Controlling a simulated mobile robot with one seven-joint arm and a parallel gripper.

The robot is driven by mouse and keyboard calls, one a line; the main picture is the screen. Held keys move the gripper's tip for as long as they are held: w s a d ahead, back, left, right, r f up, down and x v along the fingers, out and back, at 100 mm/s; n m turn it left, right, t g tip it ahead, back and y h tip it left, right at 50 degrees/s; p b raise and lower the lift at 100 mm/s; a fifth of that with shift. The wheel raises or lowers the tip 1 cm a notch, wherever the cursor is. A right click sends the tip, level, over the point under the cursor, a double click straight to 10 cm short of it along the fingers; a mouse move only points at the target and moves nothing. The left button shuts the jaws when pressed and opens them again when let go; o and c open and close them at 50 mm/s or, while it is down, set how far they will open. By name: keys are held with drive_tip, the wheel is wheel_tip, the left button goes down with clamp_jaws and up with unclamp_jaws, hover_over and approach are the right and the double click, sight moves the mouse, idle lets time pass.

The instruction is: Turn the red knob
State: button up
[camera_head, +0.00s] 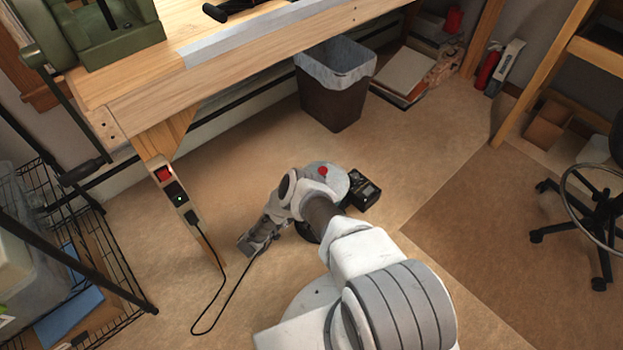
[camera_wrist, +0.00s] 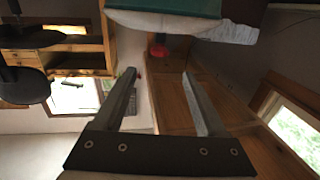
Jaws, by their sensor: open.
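A red knob-like part (camera_head: 162,174) sits at the top of a narrow control box (camera_head: 178,196) on the workbench leg in the head view. A small green light shows on the box's dark middle. My gripper (camera_head: 246,243) is low, to the right of and below the box, apart from it. In the wrist view my gripper (camera_wrist: 159,75) has its two fingers spread, with nothing held between them. A red item (camera_wrist: 160,51) shows beyond the fingertips there; I cannot tell whether it is the knob.
A black cable (camera_head: 222,290) hangs from the box and loops near my gripper. The wooden workbench (camera_head: 240,75) stands above, with a bin (camera_head: 333,100) under it. A wire rack (camera_head: 125,270) is at the left. Open floor (camera_head: 470,210) lies to the right.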

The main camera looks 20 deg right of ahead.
drive_tip(key=shift+v, duration=2.35)
